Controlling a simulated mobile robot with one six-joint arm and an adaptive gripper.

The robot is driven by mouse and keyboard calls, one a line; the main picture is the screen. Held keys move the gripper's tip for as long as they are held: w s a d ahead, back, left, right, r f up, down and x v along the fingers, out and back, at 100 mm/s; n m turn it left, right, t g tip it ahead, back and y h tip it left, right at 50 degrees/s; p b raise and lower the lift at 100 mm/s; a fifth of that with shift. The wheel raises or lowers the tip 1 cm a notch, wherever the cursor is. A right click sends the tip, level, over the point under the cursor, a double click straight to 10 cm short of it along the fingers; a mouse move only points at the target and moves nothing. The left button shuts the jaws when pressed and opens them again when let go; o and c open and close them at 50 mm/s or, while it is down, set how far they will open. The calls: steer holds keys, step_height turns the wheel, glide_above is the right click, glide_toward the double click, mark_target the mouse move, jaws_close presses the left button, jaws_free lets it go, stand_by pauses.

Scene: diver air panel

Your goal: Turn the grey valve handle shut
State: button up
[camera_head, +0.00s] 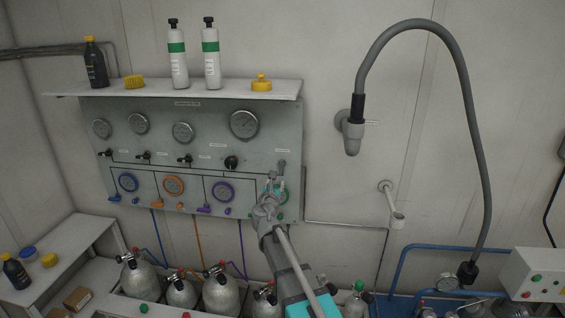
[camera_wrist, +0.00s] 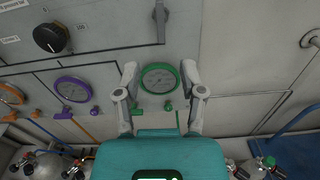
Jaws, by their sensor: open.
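The grey valve handle (camera_wrist: 161,28) is a narrow lever hanging upright at the top of the wrist view, along the pipe line on the panel. In the head view a grey handle (camera_head: 281,168) shows at the panel's lower right, just above my gripper. My gripper (camera_wrist: 160,76) is open and empty, its two fingers spread on either side of a green-rimmed gauge (camera_wrist: 160,78). The handle lies above the fingertips in the wrist view, apart from them. In the head view my gripper (camera_head: 268,196) partly covers the green gauge.
A black knob (camera_wrist: 50,38) and a purple gauge (camera_wrist: 73,89) are left of the gripper. Bottles (camera_head: 178,56) stand on the shelf above the panel. Gas cylinders (camera_head: 220,292) stand below. A grey hose (camera_head: 478,130) arches at right.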

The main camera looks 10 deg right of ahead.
mark_target(281, 167)
steer(key=shift+w, duration=0.15)
steer(key=x, duration=1.3)
steer(key=shift+w+d+f, duration=0.1)
steer(key=shift+w+d, duration=0.05)
steer(key=shift+w, duration=0.1)
steer(key=shift+c, duration=0.2)
steer(key=shift+d, duration=0.1)
jaws_close()
